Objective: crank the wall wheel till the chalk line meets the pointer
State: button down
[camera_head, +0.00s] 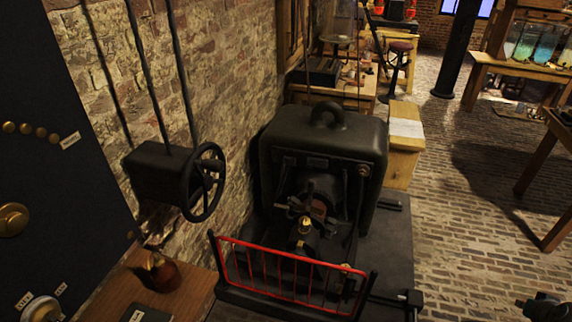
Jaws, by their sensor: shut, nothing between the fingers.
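The wall wheel (209,181) is a dark spoked handwheel on the front of a black box (160,174) fixed to the brick wall, left of centre. Rods or pipes run up the wall from the box. I cannot make out a chalk line or a pointer on or near the wheel at this size. My gripper (543,307) shows dark at the bottom right corner, partly cut off by the frame edge. It is shut and empty, far from the wheel and touching nothing that I can see.
A large black machine (325,145) stands right of the wheel, behind a low red railing (290,272). A wooden bench (195,291) with a small jar (162,272) lies below the wheel. A dark panel (60,120) is at left. Brick floor (470,240) is open at right.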

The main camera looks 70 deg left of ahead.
jog(key=s+a+r+n+t+y, duration=0.15)
jog(key=s+a+r+y, duration=0.3)
jog(key=a, duration=0.85)
jog(key=s+a+r+n+y, duration=0.3)
jog(key=s+a+r, duration=0.25)
jog(key=a, duration=0.85)
jog(key=s+a+r+n+t+y+p, duration=0.15)
jog(key=s+a+r, duration=0.25)
jog(key=s+a, duration=0.5)
jog(key=s+a+r+y, duration=0.35)
jog(key=s+a, duration=0.25)
jog(key=s, duration=0.5)
jog(key=s+a+r+m+t, duration=0.1)
jog(key=s+a+r+t, duration=0.15)
jog(key=s, duration=0.95)
jog(key=s+a+r+m+t, duration=0.2)
jog(key=s+r, duration=0.1)
jog(key=s, duration=1)
jog(key=s+d+f+m+h, duration=0.1)
jog(key=s+d, duration=0.1)
jog(key=s, duration=0.5)
jog(key=s+d+f+m+t+h, duration=0.1)
jog(key=s+d+f+h, duration=0.1)
jog(key=s, duration=0.5)
jog(key=s+d+f+m+t+h, duration=0.1)
jog(key=s+d+h, duration=0.1)
jog(key=s, duration=0.5)
jog(key=shift+d+f, duration=0.2)
jog(key=shift+d, duration=0.65)
